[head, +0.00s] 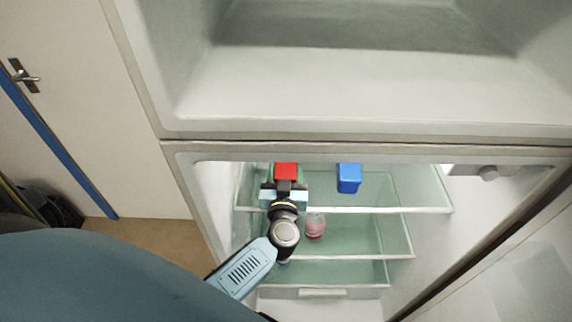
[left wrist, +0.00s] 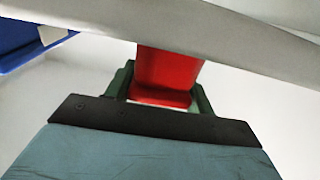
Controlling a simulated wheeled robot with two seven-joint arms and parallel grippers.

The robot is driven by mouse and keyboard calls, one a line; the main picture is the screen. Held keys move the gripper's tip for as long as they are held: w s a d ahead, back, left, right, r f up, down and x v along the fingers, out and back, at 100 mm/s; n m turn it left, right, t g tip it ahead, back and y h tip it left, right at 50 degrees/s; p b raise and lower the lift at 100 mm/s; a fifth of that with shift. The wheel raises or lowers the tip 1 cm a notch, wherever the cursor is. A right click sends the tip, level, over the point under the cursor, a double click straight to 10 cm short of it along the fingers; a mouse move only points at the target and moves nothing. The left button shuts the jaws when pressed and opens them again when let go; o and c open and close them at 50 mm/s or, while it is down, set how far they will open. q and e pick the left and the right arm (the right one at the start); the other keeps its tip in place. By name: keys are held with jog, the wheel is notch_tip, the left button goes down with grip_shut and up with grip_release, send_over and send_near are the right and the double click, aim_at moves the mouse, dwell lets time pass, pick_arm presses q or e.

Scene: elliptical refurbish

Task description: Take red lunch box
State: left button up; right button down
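The red lunch box (head: 286,169) is at the left of the fridge's upper shelf in the head view. My left gripper (head: 286,176) reaches in and has a green finger on each side of it, with no clear gap. The left wrist view shows the red lunch box (left wrist: 166,75) between the green fingers of my left gripper (left wrist: 160,96), which look shut on it. A pale bar hides part of the box there, and my gripper hides its lower part in the head view. Whether it rests on the shelf is unclear. My right gripper is not in view.
A blue box (head: 349,178) stands to the right on the upper glass shelf (head: 400,204). A pinkish jar (head: 315,226) is on the shelf below. The freezer compartment (head: 350,85) is above, and the open fridge door (head: 500,240) is at the right.

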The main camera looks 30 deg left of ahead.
pick_arm(q)
jog(key=c, duration=0.7)
jog(key=shift+r, duration=0.15)
